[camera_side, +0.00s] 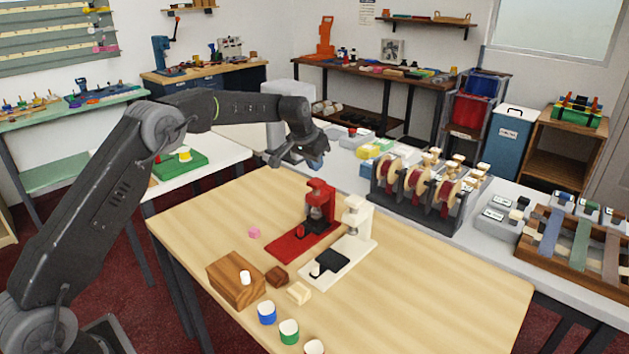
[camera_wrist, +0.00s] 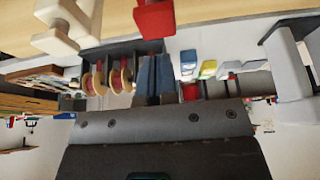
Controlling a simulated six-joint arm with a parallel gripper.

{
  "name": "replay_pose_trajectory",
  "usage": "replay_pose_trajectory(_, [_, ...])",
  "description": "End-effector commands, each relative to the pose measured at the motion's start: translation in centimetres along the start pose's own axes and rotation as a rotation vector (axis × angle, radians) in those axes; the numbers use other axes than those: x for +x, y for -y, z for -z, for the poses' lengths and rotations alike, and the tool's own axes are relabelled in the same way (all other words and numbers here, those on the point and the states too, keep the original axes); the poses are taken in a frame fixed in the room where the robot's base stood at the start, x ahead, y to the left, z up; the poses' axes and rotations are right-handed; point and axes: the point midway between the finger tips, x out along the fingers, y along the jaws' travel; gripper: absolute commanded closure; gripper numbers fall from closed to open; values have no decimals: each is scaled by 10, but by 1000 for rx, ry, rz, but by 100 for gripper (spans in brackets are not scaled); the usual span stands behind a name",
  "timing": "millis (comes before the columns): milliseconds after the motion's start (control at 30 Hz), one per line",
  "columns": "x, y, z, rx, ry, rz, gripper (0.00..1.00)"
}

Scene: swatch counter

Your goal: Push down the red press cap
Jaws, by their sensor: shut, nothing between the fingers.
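A red press (camera_side: 300,245) stands on the wooden table, with a long red base and a dark plunger under its head. Its red cap (camera_side: 320,185) is on top. In the wrist view a red part of the press (camera_wrist: 155,18) shows at the top edge. My gripper (camera_side: 317,163) is above the red cap in the side view, apart from it, with its fingertips shut and empty. The blue-grey fingers also show together in the wrist view (camera_wrist: 155,82). I cannot tell how far behind or in front of the cap they are.
A white press (camera_side: 356,218) stands close right of the red one. A wooden block (camera_side: 236,282), small blocks and several colored cups are at the front. A spool rack (camera_side: 413,200) stands on the white counter behind. The table's right side is clear.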

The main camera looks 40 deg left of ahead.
Motion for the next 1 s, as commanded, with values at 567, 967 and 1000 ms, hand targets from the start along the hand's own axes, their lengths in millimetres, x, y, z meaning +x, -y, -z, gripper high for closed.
replay_pose_trajectory(567, [-33,0,14,0,-2,1,100])
replay_pose_trajectory(967, [-59,-10,9,2,-11,2,100])
replay_pose_trajectory(1000, [-72,-14,5,3,-13,2,100])
